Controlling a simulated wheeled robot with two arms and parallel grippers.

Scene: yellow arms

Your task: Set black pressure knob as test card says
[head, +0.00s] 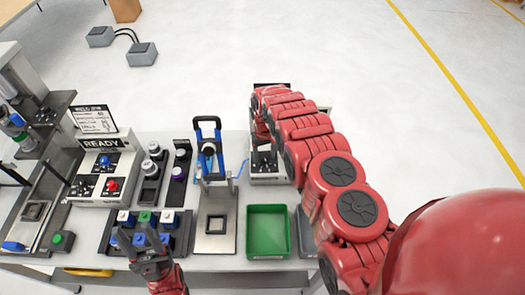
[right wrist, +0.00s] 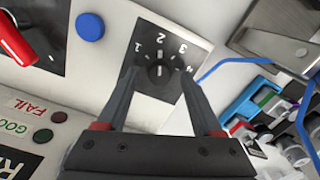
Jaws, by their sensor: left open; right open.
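In the right wrist view, the black pressure knob (right wrist: 158,73) sits on a dark dial plate (right wrist: 172,52) marked 1 to 4. A white mark on it points roughly toward 2, but the fingers crowd the view. My right gripper (right wrist: 158,82) is open, with one finger on each side of the knob; I cannot tell whether they touch it. In the head view my right arm hides this gripper and most of the tester (head: 266,178). A white card (head: 93,120) stands on the left station; its small text is unreadable. My left gripper (head: 145,243) is open and empty near the block tray.
Beside the dial are a blue button (right wrist: 90,27), a red lever (right wrist: 14,38) and FAIL and GOOD lamps. A green bin (head: 268,232), a metal plate fixture (head: 215,222) and a tray with several capped blocks (head: 120,240) stand along the front of the table.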

